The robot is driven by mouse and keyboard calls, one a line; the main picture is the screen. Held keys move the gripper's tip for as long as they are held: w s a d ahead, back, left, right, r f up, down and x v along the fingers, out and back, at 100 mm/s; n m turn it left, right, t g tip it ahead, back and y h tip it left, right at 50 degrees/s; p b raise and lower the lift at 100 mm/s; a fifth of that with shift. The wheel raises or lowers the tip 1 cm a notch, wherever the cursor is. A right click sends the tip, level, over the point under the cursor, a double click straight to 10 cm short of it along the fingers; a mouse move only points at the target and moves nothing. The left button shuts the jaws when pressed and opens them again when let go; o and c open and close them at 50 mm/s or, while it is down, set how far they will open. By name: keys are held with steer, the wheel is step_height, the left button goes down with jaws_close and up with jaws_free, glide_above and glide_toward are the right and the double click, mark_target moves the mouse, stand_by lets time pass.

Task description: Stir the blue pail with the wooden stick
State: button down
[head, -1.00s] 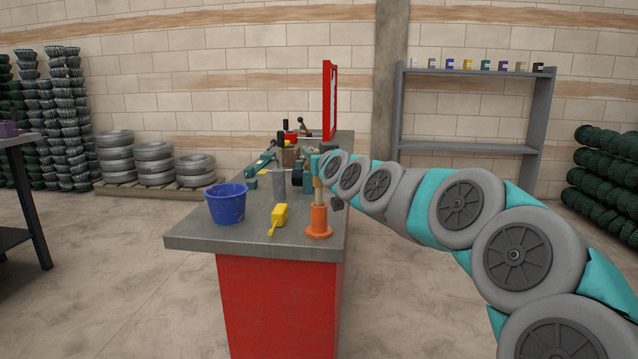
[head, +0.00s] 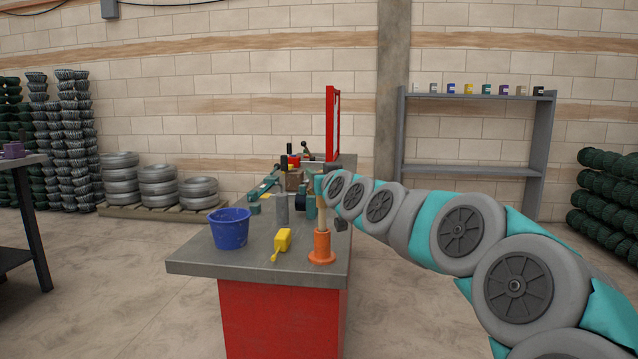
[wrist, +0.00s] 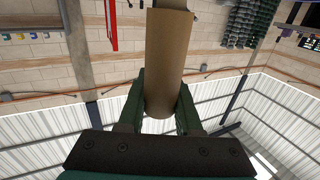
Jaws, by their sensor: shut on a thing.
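The blue pail (head: 229,230) stands upright at the left front of the grey-topped workbench. The wooden stick (head: 321,218) stands upright, its lower end inside an orange flanged holder (head: 322,248) at the bench's right front. My gripper (head: 322,186) is at the stick's upper part, to the right of the pail and above the bench top. In the wrist view, its dark green fingers (wrist: 165,104) are shut on either side of the tan stick (wrist: 165,55). The inside of the pail is mostly hidden.
A yellow tool (head: 282,243) lies between the pail and the holder. A grey cylinder (head: 282,209) and several tools stand behind it, with a red-framed panel (head: 332,125) at the back. The bench's front left corner (head: 195,262) is bare.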

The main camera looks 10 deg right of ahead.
step_height(320, 180, up, 9)
stand_by(0.5)
steer(key=shift+f, duration=0.1)
steer(key=c, duration=1.2)
jaws_free()
jaws_close()
